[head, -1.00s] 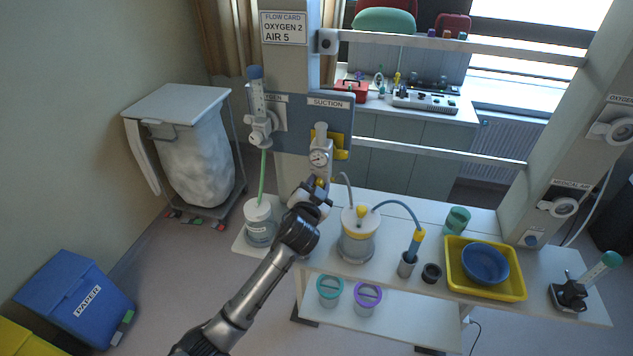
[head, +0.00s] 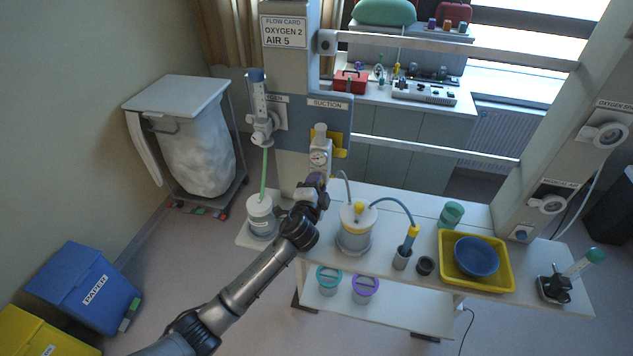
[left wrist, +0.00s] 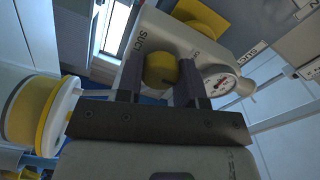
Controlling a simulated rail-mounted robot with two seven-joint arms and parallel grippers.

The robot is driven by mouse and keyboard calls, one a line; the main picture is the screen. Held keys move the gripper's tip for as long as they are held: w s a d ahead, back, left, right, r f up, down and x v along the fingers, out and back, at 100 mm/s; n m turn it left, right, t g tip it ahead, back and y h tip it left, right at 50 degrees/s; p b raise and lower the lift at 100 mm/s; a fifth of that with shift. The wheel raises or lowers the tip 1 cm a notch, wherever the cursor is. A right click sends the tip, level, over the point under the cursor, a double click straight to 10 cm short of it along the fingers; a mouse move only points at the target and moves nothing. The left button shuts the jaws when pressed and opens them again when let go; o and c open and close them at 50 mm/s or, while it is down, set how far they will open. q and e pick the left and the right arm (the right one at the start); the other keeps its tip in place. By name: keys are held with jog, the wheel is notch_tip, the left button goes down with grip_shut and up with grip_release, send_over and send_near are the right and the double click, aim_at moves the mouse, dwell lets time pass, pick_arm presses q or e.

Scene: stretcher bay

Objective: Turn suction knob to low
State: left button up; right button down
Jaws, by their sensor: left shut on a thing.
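The suction regulator (head: 320,145) hangs on the wall panel under the SUCTION label, with a round dial gauge (head: 318,157). My left gripper (head: 317,181) is at its lower end and hides the knob in the head view. In the left wrist view the regulator body (left wrist: 190,45) carries a partly readable label and the gauge (left wrist: 222,82). The round yellow suction knob (left wrist: 160,69) sits between the two dark fingers of my left gripper (left wrist: 161,84), which is shut on it. The knob's low mark cannot be read. My right gripper is not in view.
A suction jar (head: 355,240) with tubing stands on the white trolley (head: 390,270) below. The oxygen flowmeter (head: 258,100) is to the left, with a tube down to a bottle (head: 262,222). A yellow tray (head: 505,283) holding a blue bowl (head: 477,255) is at right.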

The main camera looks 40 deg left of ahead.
pick_arm(q)
jog(key=shift+m, duration=0.3)
jog(key=o, duration=0.9)
jog(key=shift+b+v, duration=1.1)
jog(key=shift+v, duration=5.8)
